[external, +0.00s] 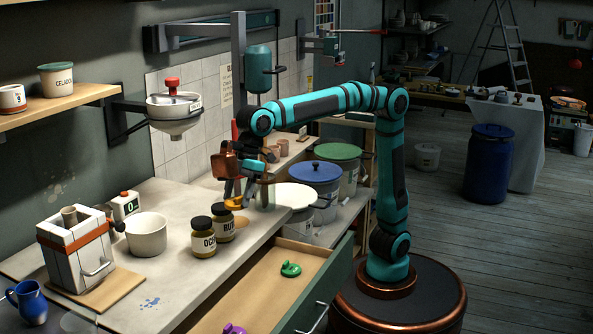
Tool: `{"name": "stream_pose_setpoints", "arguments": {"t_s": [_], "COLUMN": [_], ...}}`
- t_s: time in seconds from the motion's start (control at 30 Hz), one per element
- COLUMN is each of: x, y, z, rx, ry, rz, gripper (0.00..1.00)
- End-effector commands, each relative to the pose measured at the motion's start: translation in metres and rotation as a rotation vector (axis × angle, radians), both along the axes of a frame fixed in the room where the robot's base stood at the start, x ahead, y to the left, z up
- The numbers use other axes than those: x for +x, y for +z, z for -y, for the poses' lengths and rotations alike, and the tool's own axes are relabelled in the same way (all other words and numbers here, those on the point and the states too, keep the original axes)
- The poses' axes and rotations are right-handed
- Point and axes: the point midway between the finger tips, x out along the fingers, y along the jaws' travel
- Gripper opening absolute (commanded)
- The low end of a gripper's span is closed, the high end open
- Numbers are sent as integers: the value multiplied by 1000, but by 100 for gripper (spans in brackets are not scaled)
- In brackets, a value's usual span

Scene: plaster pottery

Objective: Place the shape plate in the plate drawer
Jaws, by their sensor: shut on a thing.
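My gripper (238,194) hangs down over the worktop, to the right of two dark-lidded jars. Its fingers are shut on a small yellow-orange piece (235,203), which looks like the shape plate. The piece is at or just above the worktop; I cannot tell if it touches. The plate drawer (262,261) is pulled open below the worktop's front edge, to the right and nearer the camera. A green piece (290,269) lies inside it, and a purple piece (234,329) shows at the bottom edge of the picture.
Two jars (204,238) stand close to the left of my gripper. A white bowl (146,235) and a strapped white block (76,250) stand farther left. Lidded buckets (315,178) stand beyond my gripper. The drawer has bare floor around the green piece.

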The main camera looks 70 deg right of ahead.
Motion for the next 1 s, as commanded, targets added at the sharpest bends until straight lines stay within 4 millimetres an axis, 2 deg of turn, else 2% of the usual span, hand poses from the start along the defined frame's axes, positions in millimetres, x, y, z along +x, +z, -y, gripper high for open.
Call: {"name": "stream_pose_setpoints", "arguments": {"t_s": [0.03,0.1,0.3,0.5,0.67,1.0], "x": [-12,-28,-70,-99,-108,-108], "y": [-19,-43,-105,-143,-159,-210], "z": [-11,-24,-51,-64,-67,-67], "rx": [-4,-2,-1,3,3,2], "ry": [31,69,166,225,242,244], "rz": [-3,-3,-2,1,2,2], "gripper": [29,29,29,29,29,29]}}
